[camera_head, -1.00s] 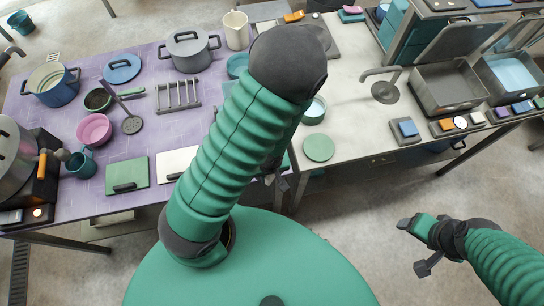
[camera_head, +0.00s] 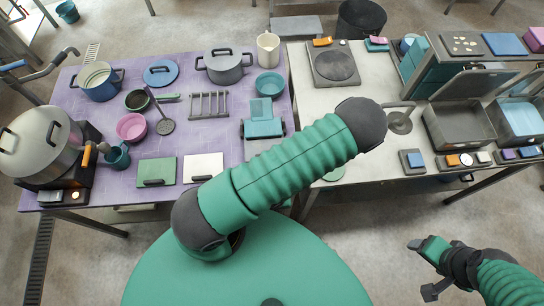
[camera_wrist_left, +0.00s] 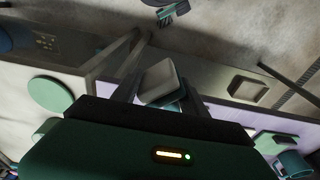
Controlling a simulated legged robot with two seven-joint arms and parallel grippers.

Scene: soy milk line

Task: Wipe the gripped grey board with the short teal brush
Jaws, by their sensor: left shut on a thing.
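My left arm spans the middle of the head view, and its gripper is hidden there. In the left wrist view my left gripper (camera_wrist_left: 155,85) is shut on a pale grey piece with teal below it (camera_wrist_left: 160,78); I cannot tell whether it is the board or the brush. My right gripper (camera_head: 424,266) hangs over the floor at lower right, its fingers apart with nothing visible between them. A small teal piece (camera_head: 376,43) lies at the back right; I cannot tell whether it is a brush.
The purple table (camera_head: 215,135) holds pots, a rack (camera_head: 208,104), a green board (camera_head: 157,171), a white board (camera_head: 203,167) and a teal stand (camera_head: 263,122). The pale counter (camera_head: 310,115) on the right has a sink (camera_head: 460,125) and blocks along its front. Floor in front is clear.

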